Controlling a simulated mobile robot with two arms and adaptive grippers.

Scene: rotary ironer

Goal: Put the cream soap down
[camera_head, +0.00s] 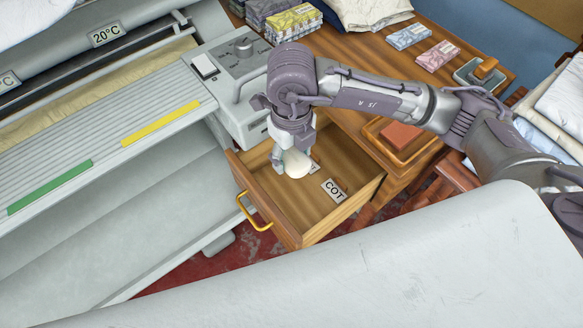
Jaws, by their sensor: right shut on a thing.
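The cream soap (296,163) is a pale rounded piece held in my right gripper (289,158). My right gripper points down and is shut on the soap, inside or just above the open wooden drawer (322,217). I cannot tell whether the soap touches the drawer floor. My left gripper is not in view.
The drawer has a yellow handle (254,212). The rotary ironer (110,130) with green and yellow strips stands at the left. A tray with a brown block (400,136) sits below.

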